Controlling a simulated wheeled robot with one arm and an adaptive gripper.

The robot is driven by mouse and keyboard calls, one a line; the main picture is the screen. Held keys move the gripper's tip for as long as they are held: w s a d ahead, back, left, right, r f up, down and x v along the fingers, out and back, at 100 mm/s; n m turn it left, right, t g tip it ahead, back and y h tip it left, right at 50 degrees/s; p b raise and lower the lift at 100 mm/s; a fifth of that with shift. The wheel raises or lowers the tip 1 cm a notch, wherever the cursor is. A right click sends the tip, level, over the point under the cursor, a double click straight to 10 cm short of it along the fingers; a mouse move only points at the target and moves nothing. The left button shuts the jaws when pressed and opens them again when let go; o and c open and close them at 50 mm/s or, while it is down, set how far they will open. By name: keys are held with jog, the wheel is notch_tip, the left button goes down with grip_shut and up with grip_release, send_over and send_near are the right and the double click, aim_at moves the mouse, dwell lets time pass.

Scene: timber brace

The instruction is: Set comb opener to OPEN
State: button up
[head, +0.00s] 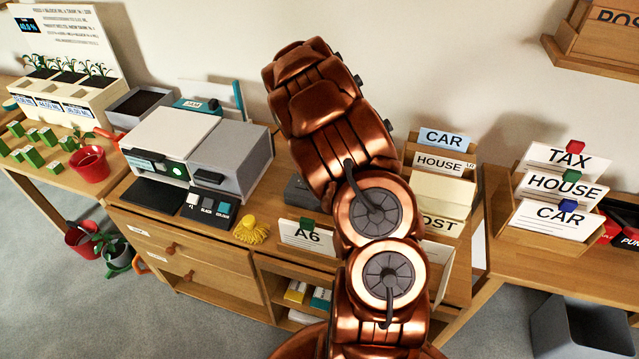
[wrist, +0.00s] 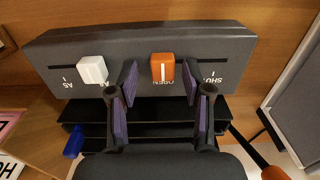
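In the wrist view the comb opener (wrist: 120,48) is a dark grey box with two slider knobs and upside-down white labels. The orange knob (wrist: 162,67) sits right by the OPEN label, at the end of its slot away from the SHUT label. In the head view a dark grey box (head: 301,194), probably the opener, is partly hidden by my arm.
An A6 card (head: 308,236) and a sorter with CAR and HOUSE cards (head: 443,165) stand close to my arm. A grey bin (head: 580,330) is lower right.

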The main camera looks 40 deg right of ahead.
notch_tip(320, 180, up, 12)
dwell(0.8)
jog(key=shift+s, duration=0.1)
dwell(0.4)
